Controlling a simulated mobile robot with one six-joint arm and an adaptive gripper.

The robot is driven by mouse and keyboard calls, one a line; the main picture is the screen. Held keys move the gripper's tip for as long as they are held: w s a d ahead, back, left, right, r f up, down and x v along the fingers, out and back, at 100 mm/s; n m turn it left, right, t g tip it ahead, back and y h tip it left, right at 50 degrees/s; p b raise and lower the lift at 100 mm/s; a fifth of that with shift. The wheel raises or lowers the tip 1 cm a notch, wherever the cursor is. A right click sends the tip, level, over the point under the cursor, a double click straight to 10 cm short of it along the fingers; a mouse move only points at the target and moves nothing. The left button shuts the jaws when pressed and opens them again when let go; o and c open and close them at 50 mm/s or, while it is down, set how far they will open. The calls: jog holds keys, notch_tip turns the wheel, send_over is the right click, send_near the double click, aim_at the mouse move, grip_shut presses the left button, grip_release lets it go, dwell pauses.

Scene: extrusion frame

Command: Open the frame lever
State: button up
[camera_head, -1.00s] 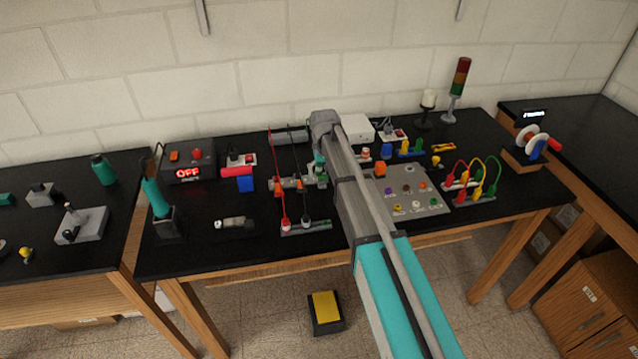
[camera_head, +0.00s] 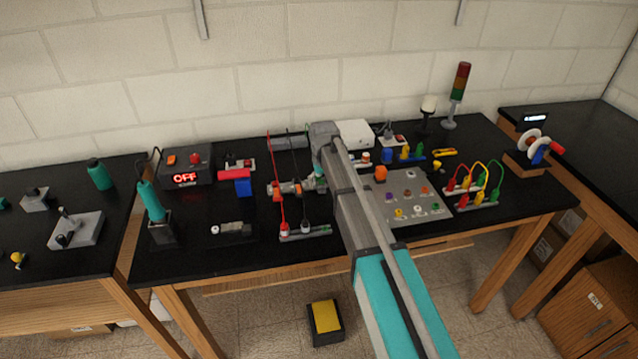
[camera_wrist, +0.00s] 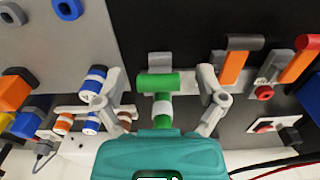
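My gripper (camera_wrist: 162,90) is open in the wrist view, its two grey fingers spread on either side of a green T-shaped part (camera_wrist: 156,82) with a pale band on its stem. Gaps show between this part and the fingertips. I cannot tell for sure which part is the frame lever. In the head view my arm hides most of the gripper; orange and grey parts (camera_head: 290,187) show just left of it.
Red and black cables rise from a terminal strip (camera_head: 305,233) left of my arm. A grey panel with colored knobs (camera_head: 413,187) lies to its right. A box reading OFF (camera_head: 186,178) and a teal-handled tool (camera_head: 152,205) stand at left. Blue-and-white cylinders (camera_wrist: 93,87) are beside my left finger.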

jog(key=c, duration=0.8)
jog(key=shift+w+a+r+g, duration=0.1)
jog(key=shift+w+r+g, duration=0.2)
jog(key=shift+g, duration=0.4)
jog(key=shift+g+h, duration=0.4)
jog(key=shift+g, duration=0.3)
jog(key=o, duration=1.1)
jog(key=shift+w, duration=0.1)
jog(key=shift+r, duration=0.15)
